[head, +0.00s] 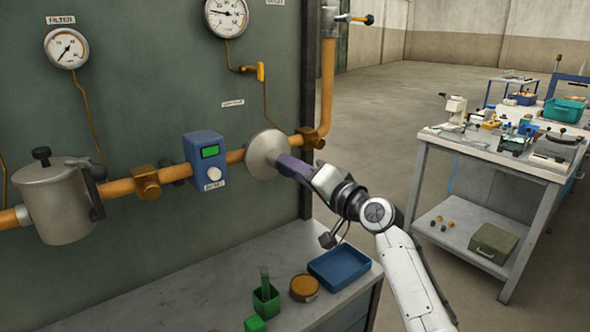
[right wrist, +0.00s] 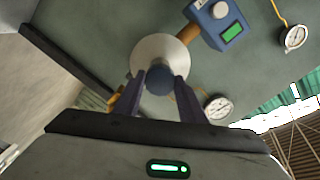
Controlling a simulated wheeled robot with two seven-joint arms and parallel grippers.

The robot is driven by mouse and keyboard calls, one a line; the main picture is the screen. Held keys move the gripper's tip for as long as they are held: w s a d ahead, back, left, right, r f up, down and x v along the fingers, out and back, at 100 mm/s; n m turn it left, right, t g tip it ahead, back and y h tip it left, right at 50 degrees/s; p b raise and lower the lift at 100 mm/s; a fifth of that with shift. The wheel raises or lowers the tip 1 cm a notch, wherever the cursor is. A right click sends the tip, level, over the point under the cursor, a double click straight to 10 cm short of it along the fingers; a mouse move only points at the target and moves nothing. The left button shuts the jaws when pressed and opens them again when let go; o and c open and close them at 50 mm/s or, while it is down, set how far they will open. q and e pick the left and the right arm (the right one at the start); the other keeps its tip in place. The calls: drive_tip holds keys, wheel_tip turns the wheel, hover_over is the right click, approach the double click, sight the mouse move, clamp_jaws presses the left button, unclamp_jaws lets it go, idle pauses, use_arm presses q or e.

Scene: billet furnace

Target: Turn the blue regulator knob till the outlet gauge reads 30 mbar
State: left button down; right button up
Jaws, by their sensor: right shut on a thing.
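The blue regulator knob (right wrist: 159,80) shows in the right wrist view in front of the pale round regulator disc (right wrist: 148,52). The disc also shows in the head view (head: 262,152), where my gripper hides the knob. My right gripper (head: 288,167) is shut on the knob, with one purple finger on each side of it in the right wrist view (right wrist: 159,88). The outlet gauge (head: 227,16), a white dial, is at the top of the head view, partly cut off; its scale is too small to read. It also shows in the right wrist view (right wrist: 217,107). My left gripper is not in view.
An orange pipe (head: 117,188) runs along the green panel through a grey filter pot (head: 55,205) and a blue meter box (head: 206,160). Below, a bench holds a blue tray (head: 339,268) and an orange tin (head: 304,288). A cluttered table stands at right.

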drive_tip(key=shift+f, duration=0.15)
drive_tip(key=o, duration=1)
drive_tip(key=shift+o, duration=0.2)
drive_tip(key=b+v, duration=0.1)
drive_tip(key=v, duration=0.9)
drive_tip(key=shift+s, duration=0.15)
